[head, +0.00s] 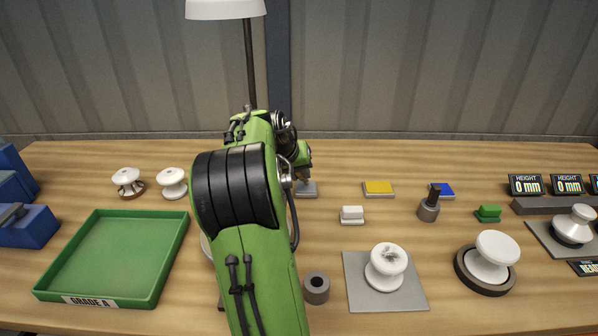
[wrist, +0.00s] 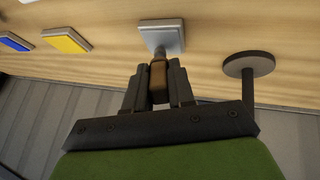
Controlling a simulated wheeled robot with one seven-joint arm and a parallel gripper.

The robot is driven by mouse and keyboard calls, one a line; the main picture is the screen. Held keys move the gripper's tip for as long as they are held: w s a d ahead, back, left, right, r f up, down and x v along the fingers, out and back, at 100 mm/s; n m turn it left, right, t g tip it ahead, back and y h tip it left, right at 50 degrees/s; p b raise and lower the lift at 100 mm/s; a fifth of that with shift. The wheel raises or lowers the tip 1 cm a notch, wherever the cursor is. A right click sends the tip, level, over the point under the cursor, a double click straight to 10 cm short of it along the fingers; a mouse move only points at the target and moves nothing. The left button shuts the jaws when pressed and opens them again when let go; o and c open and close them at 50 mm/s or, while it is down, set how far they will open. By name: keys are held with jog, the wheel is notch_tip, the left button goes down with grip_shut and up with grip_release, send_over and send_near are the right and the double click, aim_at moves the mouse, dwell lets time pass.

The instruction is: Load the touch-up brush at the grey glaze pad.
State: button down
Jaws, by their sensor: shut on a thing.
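My gripper (wrist: 158,84) is shut on the touch-up brush (wrist: 158,76), whose brown handle sits between the two dark fingers. The brush points away from my palm, and its tip end meets the grey glaze pad (wrist: 163,36) in the wrist view. I cannot tell whether the tip touches the pad or hovers just over it. In the head view, the grey pad (head: 307,190) is partly behind my arm, and my gripper (head: 300,168) is mostly hidden by my wrist; the brush tip is not clear there.
Yellow (head: 378,188) and blue (head: 443,190) pads lie right of the grey one. A dark holder (head: 428,211), white block (head: 352,215) and white insulator (head: 386,266) stand nearer. A green tray (head: 177,245) is at left. A lamp's round base (wrist: 246,66) stands near my gripper.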

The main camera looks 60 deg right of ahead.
jog(key=shift+f, duration=0.4)
dwell(0.9)
notch_tip(320, 180, up, 7)
jog(key=p, duration=0.6)
jog(key=shift+r, duration=0.15)
jog(key=shift+s, duration=0.1)
